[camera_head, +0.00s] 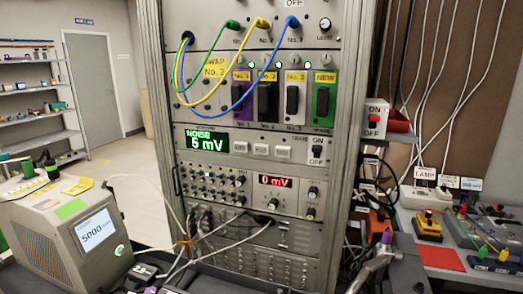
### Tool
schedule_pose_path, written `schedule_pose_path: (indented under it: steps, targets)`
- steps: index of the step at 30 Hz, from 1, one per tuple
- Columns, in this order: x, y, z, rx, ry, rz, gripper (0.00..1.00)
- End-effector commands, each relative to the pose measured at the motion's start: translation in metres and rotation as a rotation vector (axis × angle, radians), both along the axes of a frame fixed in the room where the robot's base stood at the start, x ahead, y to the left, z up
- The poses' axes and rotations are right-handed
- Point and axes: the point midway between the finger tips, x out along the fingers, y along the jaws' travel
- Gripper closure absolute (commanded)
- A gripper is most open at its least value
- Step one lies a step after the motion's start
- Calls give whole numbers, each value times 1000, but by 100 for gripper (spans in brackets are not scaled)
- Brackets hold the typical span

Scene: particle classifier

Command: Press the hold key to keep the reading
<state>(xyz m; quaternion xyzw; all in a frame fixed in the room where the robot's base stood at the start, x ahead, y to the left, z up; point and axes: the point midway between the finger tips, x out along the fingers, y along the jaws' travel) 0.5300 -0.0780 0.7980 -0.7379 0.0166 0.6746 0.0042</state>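A rack panel holds a green-lit display (207,142) reading "NOISE 6 mV". Three pale keys sit in a row right of it: a left key (232,148), a middle key (260,150) and a right key (283,153). Their markings are too small to read, so I cannot tell which is the hold key. An ON/OFF rocker switch (317,152) is at the panel's right end.
Above are plug-in modules with coloured cables (240,100). Below is a red display (275,181) reading "0 mV". A beige instrument (75,235) stands at the left front. The right bench holds a yellow device (429,227) and a red mat (441,258). Loose cables hang low in front.

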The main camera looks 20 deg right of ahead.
Motion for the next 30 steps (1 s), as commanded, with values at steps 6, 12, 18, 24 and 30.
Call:
schedule_pose_path:
  steps: [6, 12, 18, 24, 30]
  targets:
    - [0, 0, 0, 0, 0, 0, 100]
    - [0, 0, 0, 0, 0, 0, 100]
    - [0, 0, 0, 0, 0, 0, 100]
    - [0, 0, 0, 0, 0, 0, 100]
    - [0, 0, 0, 0, 0, 0, 100]
